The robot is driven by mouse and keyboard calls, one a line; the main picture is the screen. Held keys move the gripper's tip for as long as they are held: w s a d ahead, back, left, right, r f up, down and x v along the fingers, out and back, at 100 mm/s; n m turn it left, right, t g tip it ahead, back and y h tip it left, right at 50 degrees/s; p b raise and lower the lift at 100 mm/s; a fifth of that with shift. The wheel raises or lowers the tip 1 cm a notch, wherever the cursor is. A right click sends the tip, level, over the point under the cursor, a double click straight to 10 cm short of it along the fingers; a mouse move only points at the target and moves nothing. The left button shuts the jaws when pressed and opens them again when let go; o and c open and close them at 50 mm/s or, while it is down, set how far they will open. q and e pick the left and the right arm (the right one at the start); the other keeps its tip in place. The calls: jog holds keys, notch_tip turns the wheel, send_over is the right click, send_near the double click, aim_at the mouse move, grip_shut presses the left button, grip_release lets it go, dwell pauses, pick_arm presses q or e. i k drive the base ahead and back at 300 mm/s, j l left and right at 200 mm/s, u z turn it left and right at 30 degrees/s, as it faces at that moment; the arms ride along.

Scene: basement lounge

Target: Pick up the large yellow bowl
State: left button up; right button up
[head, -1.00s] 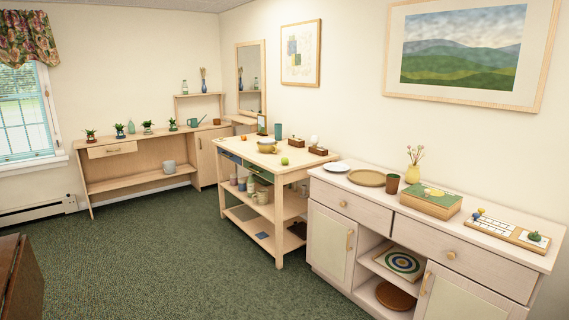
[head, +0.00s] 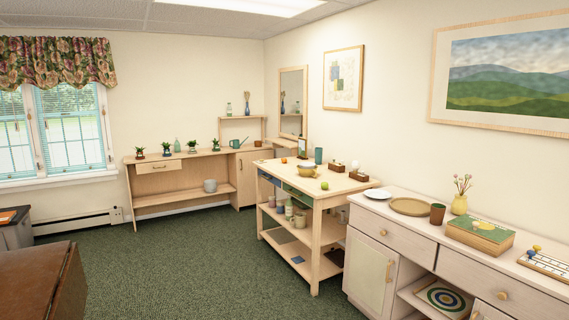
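Neither of my grippers shows in the head view. The bowl is some distance away across the floor.
A whitish sideboard (head: 400,238) with a tray, cup, vase and box runs along the right wall. A brown table (head: 35,275) stands at the lower left. A wooden bench (head: 190,162) with plants stands at the back. Green carpet (head: 190,265) between them is clear.

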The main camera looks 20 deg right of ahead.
aim_at(304, 172)
jog(key=i+l+z, duration=0.25)
jog(key=i, duration=0.6)
jog(key=i+z, duration=0.3)
jog(key=i, duration=2.4)
jog(key=i+z, duration=0.15)
jog(key=i, duration=0.35)
jog(key=i+j+z, duration=0.2)
jog(key=i, duration=0.35)
jog(key=i+j+z, duration=0.15)
jog(key=i, duration=0.35)
